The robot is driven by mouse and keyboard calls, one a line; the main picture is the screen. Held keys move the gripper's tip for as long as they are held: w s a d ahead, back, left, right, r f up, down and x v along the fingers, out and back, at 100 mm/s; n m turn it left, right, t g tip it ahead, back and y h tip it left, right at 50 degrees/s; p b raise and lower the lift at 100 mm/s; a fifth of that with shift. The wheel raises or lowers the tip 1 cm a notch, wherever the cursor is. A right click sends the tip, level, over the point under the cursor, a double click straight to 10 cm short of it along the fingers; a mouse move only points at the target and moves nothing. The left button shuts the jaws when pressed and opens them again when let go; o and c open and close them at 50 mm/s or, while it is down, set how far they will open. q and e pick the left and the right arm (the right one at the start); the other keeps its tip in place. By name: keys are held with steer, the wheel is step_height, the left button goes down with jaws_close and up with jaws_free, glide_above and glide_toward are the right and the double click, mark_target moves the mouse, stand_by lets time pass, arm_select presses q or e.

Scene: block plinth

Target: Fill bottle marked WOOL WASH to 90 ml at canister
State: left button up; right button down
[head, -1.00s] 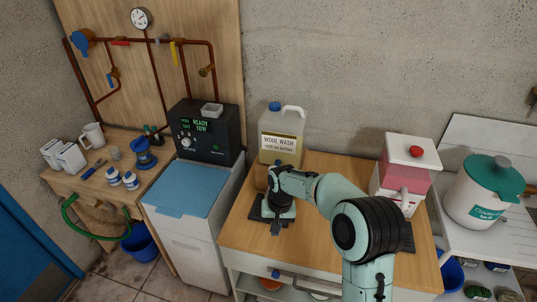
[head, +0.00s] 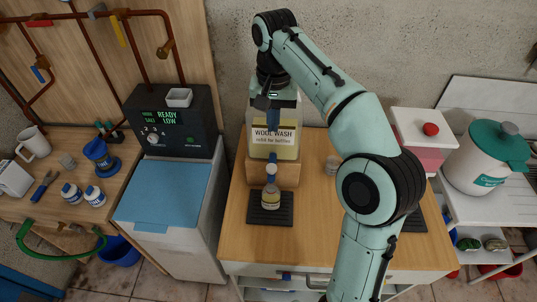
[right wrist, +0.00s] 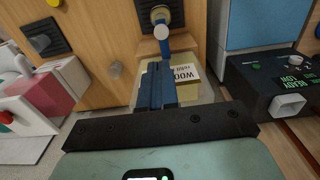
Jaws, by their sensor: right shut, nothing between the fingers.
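The large canister (head: 286,153) with a yellowish content and a WOOL WASH label stands on a wooden block (head: 287,174) against the wall. A small bottle (head: 271,200) stands upright on a black mat (head: 287,214) in front of the block, under the canister's tap. Its label and level are too small to read. My right gripper (head: 273,117) is shut and empty, pointing down at the canister and hiding part of its top. In the right wrist view its blue fingers (right wrist: 156,88) are together before the canister (right wrist: 207,92); the bottle (right wrist: 160,14) shows beyond. My left gripper is out of view.
A black machine (head: 172,120) reading READY LOW stands left of the canister. A red-knobbed pink and white container (head: 425,145) and a teal-lidded pot (head: 490,165) stand at the right. A small grey item (head: 332,165) sits on the counter (head: 320,215), whose front middle is clear.

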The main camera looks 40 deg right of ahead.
mark_target(272, 167)
step_height(272, 167, down, 13)
steer(key=shift+f+b, duration=0.15)
steer(key=shift+b, duration=1)
steer(key=shift+w+f, duration=0.1)
steer(key=shift+f, duration=0.25)
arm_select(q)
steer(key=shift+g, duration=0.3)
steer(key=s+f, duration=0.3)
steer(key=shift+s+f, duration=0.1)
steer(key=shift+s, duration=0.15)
